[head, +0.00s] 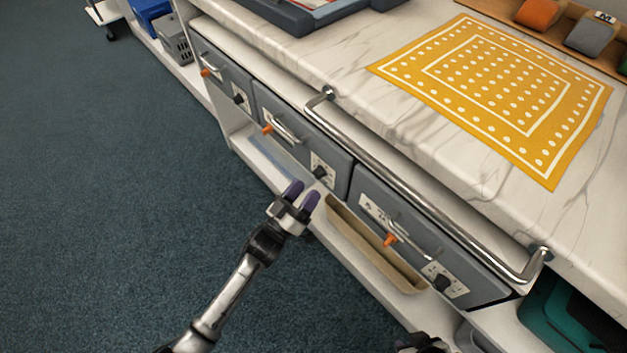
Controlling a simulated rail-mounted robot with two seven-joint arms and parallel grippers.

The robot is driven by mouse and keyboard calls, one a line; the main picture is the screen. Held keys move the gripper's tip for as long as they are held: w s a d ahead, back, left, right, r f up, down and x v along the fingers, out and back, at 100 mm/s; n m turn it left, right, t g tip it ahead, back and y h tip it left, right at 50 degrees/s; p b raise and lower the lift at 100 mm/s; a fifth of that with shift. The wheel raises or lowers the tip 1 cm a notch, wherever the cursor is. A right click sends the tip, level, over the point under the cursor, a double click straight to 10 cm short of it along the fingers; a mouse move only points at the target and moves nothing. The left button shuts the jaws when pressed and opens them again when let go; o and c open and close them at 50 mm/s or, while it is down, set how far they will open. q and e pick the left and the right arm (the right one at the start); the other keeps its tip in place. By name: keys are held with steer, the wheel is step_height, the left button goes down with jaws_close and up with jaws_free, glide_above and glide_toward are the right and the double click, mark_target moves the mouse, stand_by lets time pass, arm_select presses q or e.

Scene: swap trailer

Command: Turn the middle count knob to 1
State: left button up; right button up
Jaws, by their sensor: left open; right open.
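The middle count knob (320,172) is a small dark knob on a pale label plate, at the right end of the middle grey drawer front. Its pointer setting is too small to read. My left gripper (302,194) has two purple fingers, apart and empty, just below and left of this knob in the picture. It does not appear to touch the knob. My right gripper (422,343) shows only as a dark part at the bottom edge; its fingertips are mostly cut off.
Similar knobs sit on the left drawer (240,98) and right drawer (441,281). Orange latches (267,129) and drawer handles (285,127) stick out. A metal rail (420,198) runs along the counter edge. A tan tray (372,245) lies below. Open floor (110,200) is left.

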mark_target(316, 177)
arm_select(q)
steer(key=shift+b+x, duration=0.3)
steer(key=shift+x, duration=1.7)
steer(key=c, duration=0.9)
